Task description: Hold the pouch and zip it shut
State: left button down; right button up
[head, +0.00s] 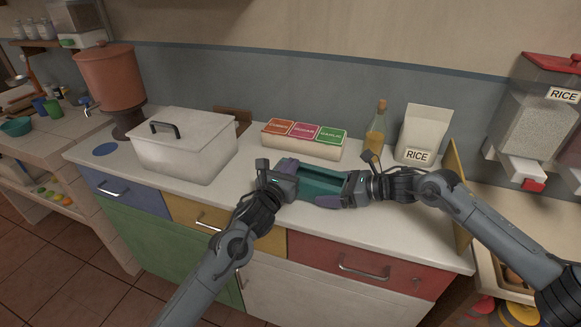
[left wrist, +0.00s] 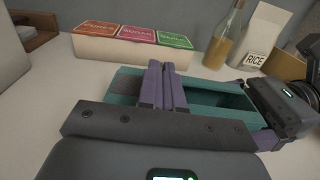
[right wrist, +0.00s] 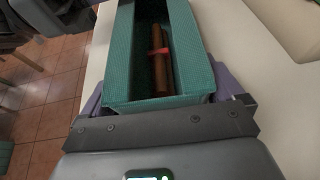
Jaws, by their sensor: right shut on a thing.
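The pouch (head: 318,180) is a long teal box shape, open along its top, lying near the counter's front between my two grippers. In the right wrist view its dark inside (right wrist: 150,30) shows brown sticks (right wrist: 159,60) with a red band. My right gripper (right wrist: 160,98) is shut on the pouch's right end, with a purple finger on each side. My left gripper (left wrist: 163,85) is at the pouch's left end, with its fingers brought together over it. I cannot tell whether they touch the pouch, and I cannot make out a zip pull.
Behind the pouch stand a box with coloured labels (head: 301,148), an oil bottle (head: 376,132) and a white rice bag (head: 424,130). A white lidded bin (head: 185,150) is at the left. A yellowish board (head: 457,185) stands at the counter's right end.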

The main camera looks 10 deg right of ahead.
aim_at(322, 183)
dwell(0.8)
pick_arm(q)
jog(key=s+d, duration=0.1)
jog(key=d, duration=0.1)
jog(key=s+d, duration=0.4)
jog(key=d, duration=0.1)
jog(key=shift+s, duration=0.2)
jog(key=c, duration=1.3)
grip_release()
jog(key=shift+v, duration=6)
